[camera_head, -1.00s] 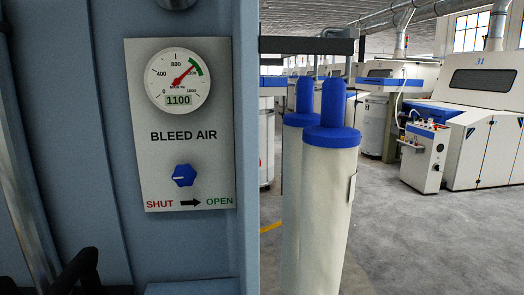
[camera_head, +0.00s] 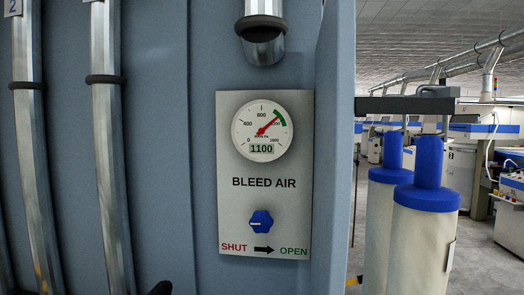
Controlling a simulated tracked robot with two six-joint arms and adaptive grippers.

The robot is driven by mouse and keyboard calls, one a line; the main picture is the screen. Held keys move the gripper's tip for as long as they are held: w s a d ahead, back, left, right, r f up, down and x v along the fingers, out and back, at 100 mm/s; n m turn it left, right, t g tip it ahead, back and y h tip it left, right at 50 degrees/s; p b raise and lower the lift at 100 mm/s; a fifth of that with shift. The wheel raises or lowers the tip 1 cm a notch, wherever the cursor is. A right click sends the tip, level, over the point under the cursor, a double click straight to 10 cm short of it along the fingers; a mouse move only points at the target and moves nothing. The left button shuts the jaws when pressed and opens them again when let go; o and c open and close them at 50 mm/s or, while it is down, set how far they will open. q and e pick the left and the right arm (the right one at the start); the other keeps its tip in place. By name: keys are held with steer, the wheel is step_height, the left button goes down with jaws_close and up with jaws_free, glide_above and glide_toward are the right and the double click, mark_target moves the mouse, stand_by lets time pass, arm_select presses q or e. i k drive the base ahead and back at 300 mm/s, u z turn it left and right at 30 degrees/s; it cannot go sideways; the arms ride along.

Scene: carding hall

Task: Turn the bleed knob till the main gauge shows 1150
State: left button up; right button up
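The main gauge (camera_head: 262,126) is a round white dial at the top of a pale panel (camera_head: 231,202) marked BLEED AIR. Nothing touches the knob. A dark tip (camera_head: 160,288), apparently of my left gripper, just shows at the bottom edge, left of and below the panel; its fingers are hidden. My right gripper is out of view.
Metal pipes (camera_head: 107,150) run down the blue wall left of the panel, and an open pipe end (camera_head: 263,45) hangs above it. A projecting blue wall edge (camera_head: 334,150) stands close on the right. Beyond it are blue-topped cream cylinders (camera_head: 418,235).

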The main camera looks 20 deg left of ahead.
mark_target(261, 222)
steer(key=u, duration=0.15)
steer(key=k, duration=0.5)
steer(key=u, duration=1.45)
steer(key=k, duration=1.15)
steer(key=z, duration=1.1)
steer(key=i, duration=1)
steer(key=u, duration=0.05)
